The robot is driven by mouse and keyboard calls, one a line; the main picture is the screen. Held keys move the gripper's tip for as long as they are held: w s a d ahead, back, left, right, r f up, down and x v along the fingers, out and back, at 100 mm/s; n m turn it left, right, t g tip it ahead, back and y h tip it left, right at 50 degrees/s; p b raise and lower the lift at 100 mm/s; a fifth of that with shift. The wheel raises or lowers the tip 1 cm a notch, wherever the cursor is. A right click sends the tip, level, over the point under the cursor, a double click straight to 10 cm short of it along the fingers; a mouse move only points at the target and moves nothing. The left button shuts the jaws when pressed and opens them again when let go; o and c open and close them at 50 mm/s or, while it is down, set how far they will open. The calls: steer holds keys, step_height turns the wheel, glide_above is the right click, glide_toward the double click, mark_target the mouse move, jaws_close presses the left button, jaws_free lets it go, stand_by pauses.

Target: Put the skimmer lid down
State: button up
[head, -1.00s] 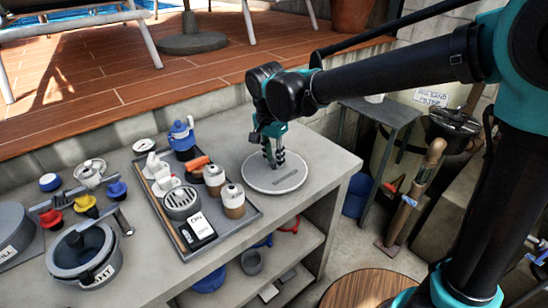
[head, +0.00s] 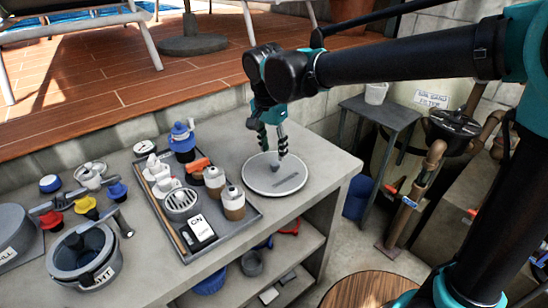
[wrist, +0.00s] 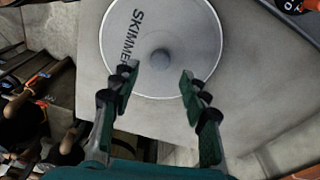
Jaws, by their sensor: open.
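My gripper (head: 272,148) is above the lid, pointing down. In the wrist view my gripper (wrist: 158,88) has its fingers spread wide, with nothing between them. The fingertips sit to either side of the knob's line, apart from it.
A dark tray (head: 243,225) with bottles, a basket and a card stands left of the lid. A pot (head: 85,262) and coloured valves are further left. The counter (head: 325,165) is bare at its right end. A small table (head: 385,112) stands beyond.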

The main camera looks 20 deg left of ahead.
step_height(320, 180, up, 7)
steer(key=shift+s+a+r, duration=0.15)
steer(key=shift+s, duration=0.25)
steer(key=w+d+f, duration=0.3)
steer(key=d+f, duration=0.1)
steer(key=d, duration=0.4)
steer(key=w+d+f+n+y, duration=0.1)
steer(key=w+d+f, duration=0.25)
steer(key=d, duration=0.45)
steer(key=w+d+f, duration=0.4)
steer(key=d, duration=0.4)
steer(key=s+d+f+t, duration=0.1)
steer(key=s+d+f, duration=0.2)
steer(key=d, duration=0.4)
steer(key=s+d+f+n+t, duration=0.1)
steer(key=s+d+f, duration=0.2)
steer(key=d+f, duration=0.2)
steer(key=s+d+f+n, duration=0.1)
steer(key=s+d+f, duration=0.2)
steer(key=d, duration=0.6)
steer(key=shift+d+f+t+h, duration=0.3)
steer(key=shift+d+f+t, duration=0.1)
steer(key=shift+f, duration=0.1)
